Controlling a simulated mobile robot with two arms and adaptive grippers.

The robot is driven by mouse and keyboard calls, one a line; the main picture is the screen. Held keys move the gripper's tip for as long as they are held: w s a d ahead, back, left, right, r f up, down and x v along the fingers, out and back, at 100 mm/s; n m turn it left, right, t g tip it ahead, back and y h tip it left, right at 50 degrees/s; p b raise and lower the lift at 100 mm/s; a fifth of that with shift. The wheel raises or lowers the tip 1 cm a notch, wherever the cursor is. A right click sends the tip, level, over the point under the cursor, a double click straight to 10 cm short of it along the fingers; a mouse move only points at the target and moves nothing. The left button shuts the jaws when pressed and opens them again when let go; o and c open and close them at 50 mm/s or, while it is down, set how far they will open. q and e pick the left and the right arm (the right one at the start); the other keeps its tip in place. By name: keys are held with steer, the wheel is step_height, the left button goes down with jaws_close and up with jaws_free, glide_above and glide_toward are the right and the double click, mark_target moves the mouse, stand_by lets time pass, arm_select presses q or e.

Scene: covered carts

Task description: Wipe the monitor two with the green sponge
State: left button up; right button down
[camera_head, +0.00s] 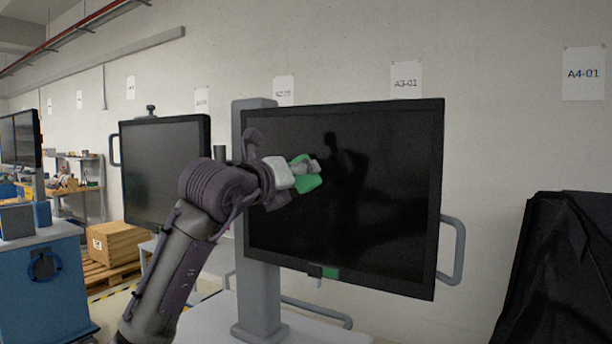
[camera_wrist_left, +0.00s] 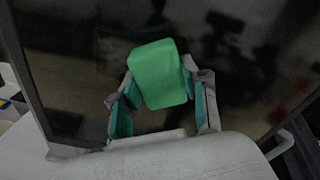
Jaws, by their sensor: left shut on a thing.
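My left gripper (camera_head: 311,166) is shut on the green sponge (camera_head: 306,182) in front of the upper left part of a large dark monitor (camera_head: 380,210). In the left wrist view the sponge (camera_wrist_left: 158,74) sits between the two fingers of the gripper (camera_wrist_left: 160,92), with the monitor screen (camera_wrist_left: 75,60) behind it. I cannot tell whether the sponge touches the screen. The screen reflects a dark shape of my body. A second monitor (camera_head: 160,165) stands farther back on the left. No number shows on either monitor. My right gripper is not in view.
The large monitor stands on a grey post (camera_head: 258,300) on a pale cart top. A grey handle (camera_head: 452,250) juts out at its right. A black covered cart (camera_head: 560,270) stands at the far right. A blue cabinet (camera_head: 40,290) and cardboard box (camera_head: 115,243) are on the left.

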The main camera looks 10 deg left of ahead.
arm_select(q)
steer(key=shift+w+a+r, duration=0.1)
steer(key=shift+w+a, duration=0.1)
steer(key=shift+a, duration=0.3)
steer(key=shift+w+a, duration=0.2)
steer(key=shift+a, duration=0.3)
steer(key=a, duration=0.1)
steer(key=w+a, duration=0.1)
steer(key=a, duration=0.2)
steer(key=shift+w+a+p, duration=0.25)
steer(key=shift+w+p, duration=0.05)
steer(key=b+v, duration=0.3)
steer(key=v, duration=0.2)
steer(key=shift+s+b, duration=0.35)
steer(key=shift+s, duration=0.05)
steer(key=shift+s, duration=0.1)
